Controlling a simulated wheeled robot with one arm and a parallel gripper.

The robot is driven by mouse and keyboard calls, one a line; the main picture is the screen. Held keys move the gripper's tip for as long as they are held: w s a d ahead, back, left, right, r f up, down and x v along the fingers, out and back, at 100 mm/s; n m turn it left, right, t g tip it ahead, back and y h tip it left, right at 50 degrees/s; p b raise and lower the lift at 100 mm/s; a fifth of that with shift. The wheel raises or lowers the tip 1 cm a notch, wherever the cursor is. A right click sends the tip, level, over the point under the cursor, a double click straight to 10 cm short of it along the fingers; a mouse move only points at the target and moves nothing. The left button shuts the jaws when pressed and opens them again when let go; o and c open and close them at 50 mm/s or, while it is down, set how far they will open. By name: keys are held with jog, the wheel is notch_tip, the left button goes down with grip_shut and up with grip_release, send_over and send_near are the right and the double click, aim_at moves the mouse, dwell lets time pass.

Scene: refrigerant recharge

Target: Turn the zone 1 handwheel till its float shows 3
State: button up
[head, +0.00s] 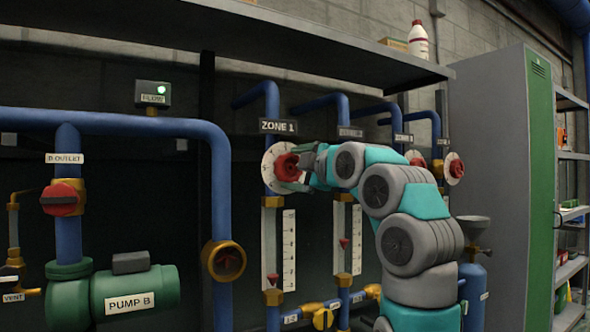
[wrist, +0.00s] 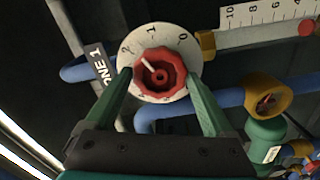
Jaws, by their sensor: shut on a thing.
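The zone 1 handwheel (wrist: 160,74) is red and sits on a round white dial (wrist: 178,40) with printed numbers. A white mark on the wheel points up-left in the wrist view, towards the 1 and 2. My gripper (wrist: 158,72) is shut on the wheel, one finger on each side. In the head view the handwheel (head: 287,167) is partly covered by my gripper (head: 297,168). Below it, the zone 1 gauge (head: 290,250) has its red float (head: 272,279) low in the tube. The float also shows in the wrist view (wrist: 306,28), at the right edge.
A second gauge (head: 356,240) stands close to the right, with its float (head: 343,243) higher. More red handwheels (head: 454,168) lie beyond my arm. Blue pipes (head: 222,200) and green pump B (head: 135,292) stand left. A shelf (head: 300,40) overhangs.

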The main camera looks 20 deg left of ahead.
jog(key=shift+d+r+n, duration=0.15)
jog(key=shift+r+n, duration=0.15)
jog(key=shift+r, duration=0.05)
jog(key=shift+f, duration=0.15)
jog(key=shift+f+n, duration=0.1)
jog(key=shift+n, duration=0.4)
jog(key=n, duration=0.2)
jog(key=shift+n, duration=0.4)
jog(key=o, duration=1.3)
jog(key=shift+c, duration=0.2)
jog(key=shift+f, duration=0.1)
jog(key=b+v, duration=0.2)
jog(key=v, duration=0.4)
jog(key=shift+s+d+b, duration=0.2)
jog(key=shift+s+b, duration=0.15)
jog(key=shift+b, duration=0.05)
